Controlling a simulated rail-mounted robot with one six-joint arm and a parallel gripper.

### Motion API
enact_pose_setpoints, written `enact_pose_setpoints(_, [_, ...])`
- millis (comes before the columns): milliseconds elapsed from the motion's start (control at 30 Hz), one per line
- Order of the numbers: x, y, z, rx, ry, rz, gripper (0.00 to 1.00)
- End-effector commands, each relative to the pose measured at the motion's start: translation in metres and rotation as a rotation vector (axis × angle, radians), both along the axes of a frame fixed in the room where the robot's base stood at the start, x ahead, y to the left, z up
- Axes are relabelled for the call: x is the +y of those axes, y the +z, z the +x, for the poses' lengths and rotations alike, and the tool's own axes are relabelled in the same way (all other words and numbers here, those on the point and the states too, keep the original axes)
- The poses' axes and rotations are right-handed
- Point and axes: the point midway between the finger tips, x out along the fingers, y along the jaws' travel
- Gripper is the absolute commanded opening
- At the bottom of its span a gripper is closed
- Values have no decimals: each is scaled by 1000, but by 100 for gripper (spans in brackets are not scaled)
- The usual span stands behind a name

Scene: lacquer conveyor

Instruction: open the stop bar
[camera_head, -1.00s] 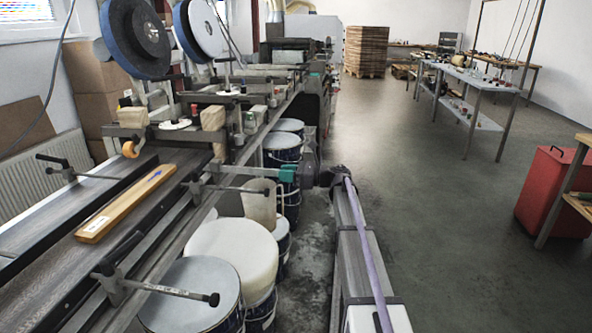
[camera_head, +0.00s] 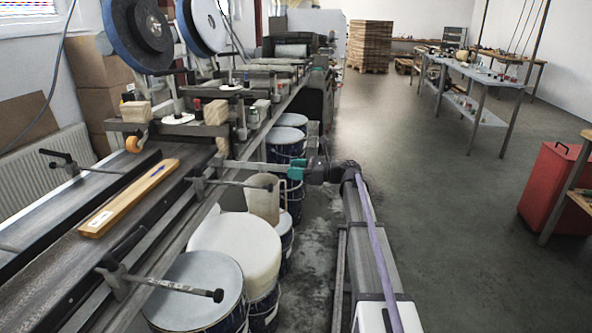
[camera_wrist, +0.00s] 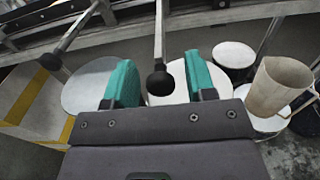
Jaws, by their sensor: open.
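A grey stop bar (camera_head: 235,183) with a dark knob reaches out from the conveyor's right side, over the buckets. In the wrist view the bar (camera_wrist: 159,35) comes down from the conveyor, and its round black knob lies between the two teal fingers. My gripper (camera_head: 294,172) is beside the knob end of the bar in the head view. In the wrist view my gripper (camera_wrist: 160,85) is open, with a visible gap on each side of the knob. No contact shows. How far the knob sits in depth from the fingers is hard to tell.
A second knobbed bar (camera_head: 165,287) is nearer. A wooden plank (camera_head: 130,198) lies on the conveyor. White-lidded buckets (camera_head: 235,245) and a beige jug (camera_wrist: 280,85) stand below my gripper. The floor (camera_head: 430,200) to the right is open, with a red bin (camera_head: 548,190) beyond.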

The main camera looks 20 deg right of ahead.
Motion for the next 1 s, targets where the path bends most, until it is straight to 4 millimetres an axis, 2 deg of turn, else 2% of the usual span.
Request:
enact_pose_setpoints(167, [-11,0,-6,0,-2,0,50])
enact_pose_setpoints(400, [-62,0,-34,0,-3,0,50])
enact_pose_setpoints(567, [-88,0,-48,0,-1,0,50])
enact_pose_setpoints(700, [-95,0,-52,0,0,0,50])
enact_pose_setpoints(1000, [-95,0,-52,0,0,0,50])
